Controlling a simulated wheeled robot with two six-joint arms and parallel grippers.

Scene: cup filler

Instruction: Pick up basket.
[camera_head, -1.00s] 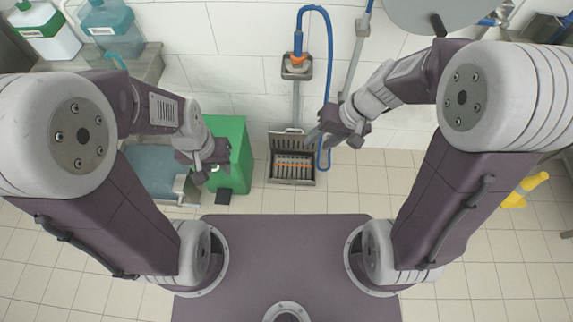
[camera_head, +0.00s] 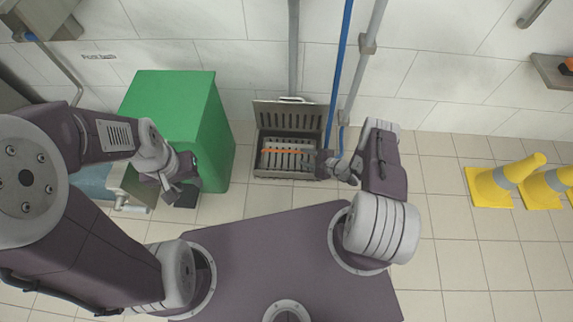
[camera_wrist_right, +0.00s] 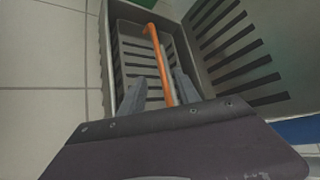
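The basket (camera_head: 287,162) is a slotted grey metal tray with a thin orange handle (camera_head: 280,151). It sits inside an open metal floor basin (camera_head: 259,145) by the wall. In the right wrist view the orange handle (camera_wrist_right: 156,50) runs between the fingers of my right gripper (camera_wrist_right: 160,92), which are apart on either side of it. In the head view my right gripper (camera_head: 328,163) is at the basin's right side; whether a finger touches the handle is unclear. My left gripper (camera_head: 178,188) hangs in front of the green box, away from the basket; its finger gap is unclear.
A green box (camera_head: 170,100) stands left of the basin. The basin's slotted grate lid (camera_head: 287,110) is raised toward the wall. A blue hose (camera_head: 338,70) and grey pipes run down the wall behind. Yellow cones (camera_head: 490,187) stand far right on open tiled floor.

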